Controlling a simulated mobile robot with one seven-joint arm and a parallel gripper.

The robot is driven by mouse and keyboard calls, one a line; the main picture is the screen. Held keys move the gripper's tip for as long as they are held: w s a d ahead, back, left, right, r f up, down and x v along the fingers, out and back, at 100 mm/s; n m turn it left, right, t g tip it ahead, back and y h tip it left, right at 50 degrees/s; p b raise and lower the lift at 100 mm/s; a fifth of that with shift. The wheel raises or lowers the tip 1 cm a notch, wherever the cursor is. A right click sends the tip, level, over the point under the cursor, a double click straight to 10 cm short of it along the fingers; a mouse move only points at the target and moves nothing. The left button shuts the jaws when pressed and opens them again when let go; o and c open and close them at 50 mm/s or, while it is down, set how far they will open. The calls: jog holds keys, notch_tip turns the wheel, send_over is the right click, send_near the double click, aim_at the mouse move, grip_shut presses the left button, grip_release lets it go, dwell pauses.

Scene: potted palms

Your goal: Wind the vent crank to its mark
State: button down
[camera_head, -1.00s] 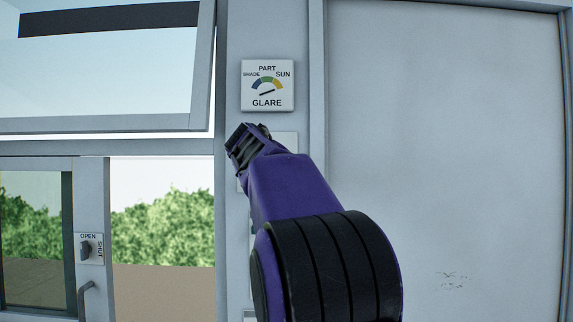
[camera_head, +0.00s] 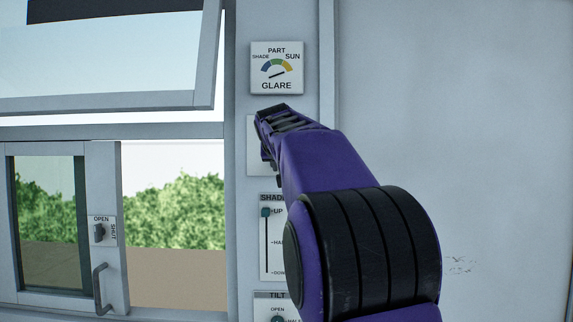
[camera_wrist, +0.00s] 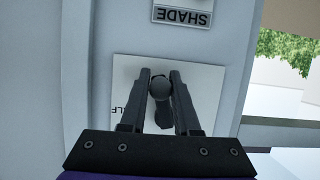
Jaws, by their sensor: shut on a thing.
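The vent crank's white plate (camera_wrist: 210,90) is on the wall post, partly hidden by my gripper; only the letters "LF" show on it in the wrist view. In that view my gripper (camera_wrist: 160,82) is shut on the crank's round grey knob (camera_wrist: 160,88), one finger on each side. The dark crank arm (camera_wrist: 164,117) runs from the knob towards my palm. In the head view my gripper (camera_head: 266,150) is in front of the same plate (camera_head: 252,133), and the crank is hidden behind it. I cannot see the mark the crank points to.
A GLARE dial (camera_head: 277,67) is above, its needle low near the centre. A SHADE slider (camera_head: 266,213) stands at UP below, with a TILT knob (camera_head: 278,319) under it. A tilted vent window (camera_head: 120,60) and a sliding window with an OPEN/SHUT latch (camera_head: 99,232) are at left.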

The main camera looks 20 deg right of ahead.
jog(key=shift+w+a+m+t+y, duration=0.3)
jog(key=shift+a+m+y, duration=0.45)
jog(key=shift+m, duration=0.35)
jog(key=c, duration=0.7)
grip_release()
jog(key=shift+w+a, duration=0.1)
jog(key=shift+o, duration=0.2)
